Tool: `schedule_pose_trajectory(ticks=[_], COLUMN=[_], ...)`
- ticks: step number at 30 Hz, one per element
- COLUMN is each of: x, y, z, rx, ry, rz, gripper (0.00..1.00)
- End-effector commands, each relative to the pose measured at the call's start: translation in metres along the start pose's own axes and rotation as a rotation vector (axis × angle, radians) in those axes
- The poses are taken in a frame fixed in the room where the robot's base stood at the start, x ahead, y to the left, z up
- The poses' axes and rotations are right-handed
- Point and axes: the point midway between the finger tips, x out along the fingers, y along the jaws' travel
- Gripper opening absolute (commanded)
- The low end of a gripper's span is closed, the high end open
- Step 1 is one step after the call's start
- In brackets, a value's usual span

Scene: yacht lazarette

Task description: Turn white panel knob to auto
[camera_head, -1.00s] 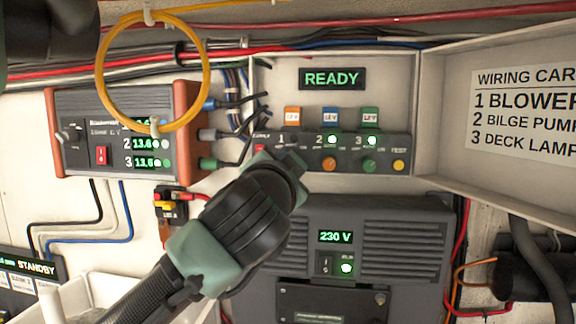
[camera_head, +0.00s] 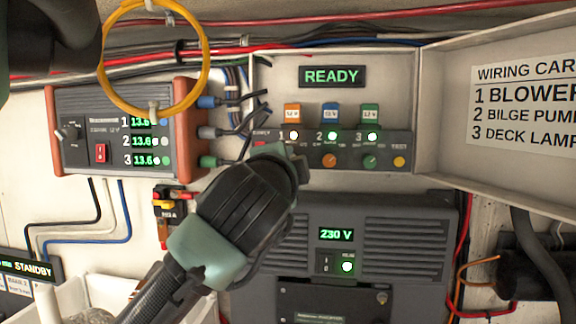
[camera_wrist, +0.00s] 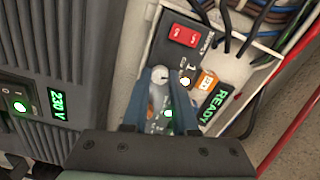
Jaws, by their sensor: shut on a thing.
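The switch panel (camera_head: 330,160) sits under a lit READY display (camera_head: 332,77). My gripper (camera_head: 280,152) reaches its left end and hides the channel 1 knob in the head view. In the wrist view the white knob (camera_wrist: 158,75) shows between the fingers of my gripper (camera_wrist: 162,84), which are shut on it. The exact direction of its pointer and the small position marks are too small to read. The lamp of channel 1 (camera_head: 294,136) is lit, as are those of channels 2 and 3.
An orange knob (camera_head: 330,161), a green knob (camera_head: 369,162) and a yellow button (camera_head: 399,162) sit close to the right. A 230 V unit (camera_head: 375,240) stands below. A yellow cable loop (camera_head: 207,70) hangs at upper left, and the open cover (camera_head: 440,90) is at right.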

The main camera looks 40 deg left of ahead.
Motion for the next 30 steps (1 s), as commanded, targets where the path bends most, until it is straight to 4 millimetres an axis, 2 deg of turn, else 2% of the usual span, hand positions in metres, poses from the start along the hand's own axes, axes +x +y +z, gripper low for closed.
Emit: schedule_pose_trajectory(ticks=[12,29,30], x=[0.0004,0.0004,0.0004], y=[0.0017,0.0017,0.0017], z=[0.0001,0.0003,0.0003], rx=[0.209,0.243,0.243], ry=[-0.001,-0.001,-0.001], rz=[0.004,0.004,0.004], gripper=[0.00,0.00,0.30])
